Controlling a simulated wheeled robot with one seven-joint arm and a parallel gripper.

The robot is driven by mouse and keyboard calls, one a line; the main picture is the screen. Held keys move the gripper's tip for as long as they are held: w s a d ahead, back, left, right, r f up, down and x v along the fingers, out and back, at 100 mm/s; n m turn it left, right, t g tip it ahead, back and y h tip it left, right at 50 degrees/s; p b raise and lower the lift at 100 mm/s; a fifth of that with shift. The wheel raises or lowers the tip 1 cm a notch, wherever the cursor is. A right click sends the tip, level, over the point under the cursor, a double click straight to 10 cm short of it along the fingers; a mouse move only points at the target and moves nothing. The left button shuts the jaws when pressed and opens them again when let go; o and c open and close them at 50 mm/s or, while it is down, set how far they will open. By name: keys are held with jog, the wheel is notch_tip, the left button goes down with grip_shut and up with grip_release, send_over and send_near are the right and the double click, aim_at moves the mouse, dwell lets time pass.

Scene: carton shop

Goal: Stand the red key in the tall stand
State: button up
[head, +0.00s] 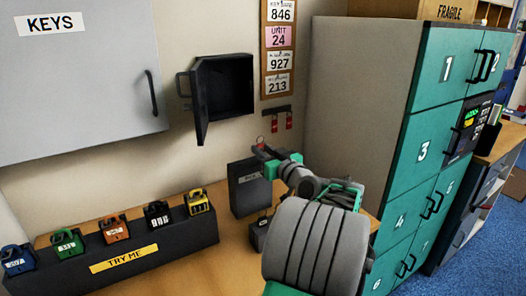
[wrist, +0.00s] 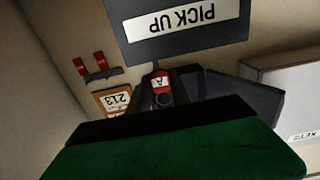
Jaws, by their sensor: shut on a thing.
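A red key (wrist: 161,84) marked "A" is between the fingers of my gripper (wrist: 163,97) in the wrist view, with its dark shaft pointing toward the stand. In the head view my gripper (head: 264,151) is just above and beside the top of a tall dark stand (head: 247,190) labelled "PICK UP". The stand's label also shows upside down in the wrist view (wrist: 172,22). The key is held apart from the bench. I cannot tell whether its tip touches the stand. The stand's top opening is not clearly visible.
A lower dark block (head: 259,233) sits on the bench in front of the stand, partly behind my arm. Two red tags (head: 282,122) hang on a wall rail. An open black wall box (head: 222,88) is above. A padlock rack (head: 150,247) is left; teal lockers (head: 425,150) are right.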

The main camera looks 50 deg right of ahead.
jog(key=shift+f+b, duration=0.95)
jog(key=shift+b, duration=0.7)
dwell(0.6)
jog(key=o, duration=1.1)
jog(key=shift+c, duration=0.2)
jog(key=shift+s, duration=0.1)
jog(key=b+v, duration=0.4)
jog(key=v, duration=0.3)
jog(key=shift+s, duration=0.4)
jog(key=shift+a+r, duration=0.1)
jog(key=shift+a, duration=0.05)
